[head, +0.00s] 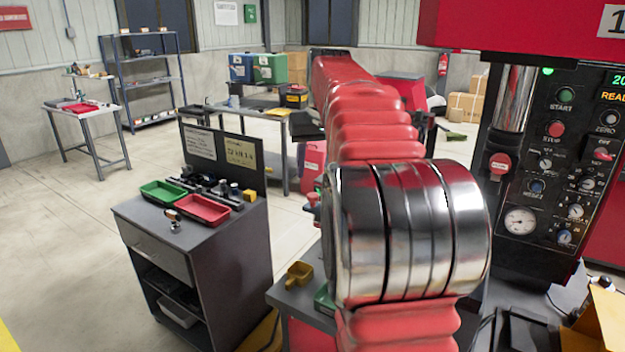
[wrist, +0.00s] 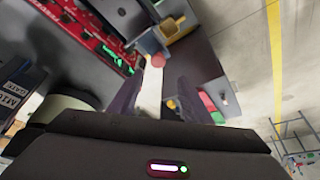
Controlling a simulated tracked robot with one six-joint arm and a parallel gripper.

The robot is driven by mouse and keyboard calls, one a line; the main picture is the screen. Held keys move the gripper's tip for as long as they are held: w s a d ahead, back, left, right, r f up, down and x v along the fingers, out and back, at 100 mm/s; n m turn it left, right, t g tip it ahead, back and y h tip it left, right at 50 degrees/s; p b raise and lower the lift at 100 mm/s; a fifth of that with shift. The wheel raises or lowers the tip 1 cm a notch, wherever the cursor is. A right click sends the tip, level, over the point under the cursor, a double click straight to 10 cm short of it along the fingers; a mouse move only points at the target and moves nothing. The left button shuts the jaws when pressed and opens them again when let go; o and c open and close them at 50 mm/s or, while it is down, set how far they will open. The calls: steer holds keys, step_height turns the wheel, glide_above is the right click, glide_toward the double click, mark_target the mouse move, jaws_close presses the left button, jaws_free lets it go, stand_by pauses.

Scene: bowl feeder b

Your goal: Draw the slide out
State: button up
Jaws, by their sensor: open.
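In the wrist view, my gripper (wrist: 154,88) is open, with its two dark fingers apart and a pale strip showing between them. A round red knob (wrist: 158,60) lies just beyond the fingertips, in line with the gap, on a grey block (wrist: 150,42). The knob looks clear of the fingers, but I cannot tell the distance. I cannot make out the slide itself for sure. In the head view, my red arm hides the gripper and much of the bench behind it. A small red knob (head: 313,198) shows at the arm's left edge.
A yellow holder (head: 299,272) sits on the near bench, and it also shows in the wrist view (wrist: 172,27). A cart with a green tray (head: 163,193) and a red tray (head: 202,209) stands left. A control panel (head: 540,150) stands right. Floor is open at far left.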

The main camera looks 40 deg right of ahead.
steer(key=shift+v, duration=2.3)
steer(key=shift+w, duration=0.1)
steer(key=s+a+f, duration=0.3)
steer(key=a+f, duration=0.2)
steer(key=f, duration=0.4)
steer(key=s+a+f+n, duration=0.1)
steer(key=s+a+f, duration=0.2)
steer(key=s+a, duration=0.3)
steer(key=s+a+f+n+t+y, duration=0.1)
steer(key=s+a+f, duration=0.3)
steer(key=a, duration=0.8)
steer(key=s+a+f+n+y, duration=0.1)
steer(key=s+a+f+n, duration=0.2)
steer(key=s+a, duration=0.6)
steer(key=shift+a+f, duration=0.4)
steer(key=shift+a, duration=0.1)
